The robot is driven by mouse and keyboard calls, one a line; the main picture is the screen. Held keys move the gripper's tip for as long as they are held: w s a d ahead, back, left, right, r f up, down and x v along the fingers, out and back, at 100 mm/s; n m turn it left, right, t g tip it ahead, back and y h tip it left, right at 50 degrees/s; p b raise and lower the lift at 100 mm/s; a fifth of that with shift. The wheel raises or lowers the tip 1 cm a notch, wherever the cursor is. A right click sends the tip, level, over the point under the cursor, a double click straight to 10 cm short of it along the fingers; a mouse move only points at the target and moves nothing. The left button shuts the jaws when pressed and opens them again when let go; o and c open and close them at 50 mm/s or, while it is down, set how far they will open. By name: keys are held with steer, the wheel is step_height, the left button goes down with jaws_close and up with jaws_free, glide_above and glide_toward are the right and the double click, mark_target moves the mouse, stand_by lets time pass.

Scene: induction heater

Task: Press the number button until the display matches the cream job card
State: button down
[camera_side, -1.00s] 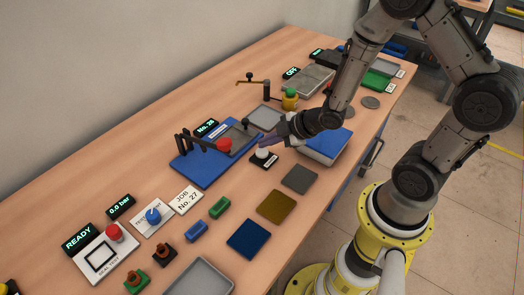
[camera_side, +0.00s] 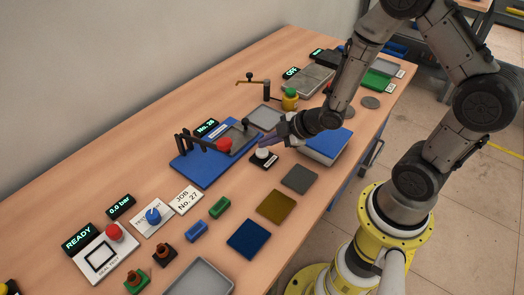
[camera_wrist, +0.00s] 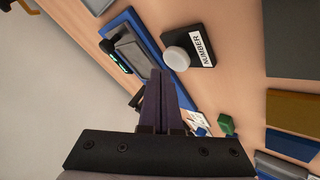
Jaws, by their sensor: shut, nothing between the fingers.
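The number button is a white round cap (camera_side: 262,153) on a black base, beside the blue fixture. In the wrist view the cap (camera_wrist: 176,58) sits just right of my fingertips, with its label reading NUMBER. The display (camera_side: 207,128) behind the fixture shows green text that seems to read No. 26; the last digit is small. The cream job card (camera_side: 188,199) reads JOB No. 27. My gripper (camera_side: 271,141) is shut and empty, its fingertips close to the button cap. In the wrist view my gripper (camera_wrist: 158,74) points beside the cap; I cannot tell whether they touch.
A blue fixture (camera_side: 193,172) with a red-knobbed lever stands left of the button. Grey (camera_side: 300,179), olive (camera_side: 277,206) and blue (camera_side: 248,239) plates lie in front. A blue-topped box (camera_side: 328,146) is right of the button. Bare wood surrounds the plates.

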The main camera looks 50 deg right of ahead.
mark_target(266, 152)
steer(key=shift+f, duration=0.15)
steer(key=shift+f, duration=0.3)
steer(key=shift+f, duration=0.5)
stand_by(1.1)
steer(key=shift+r, duration=0.95)
steer(key=shift+r, duration=2.5)
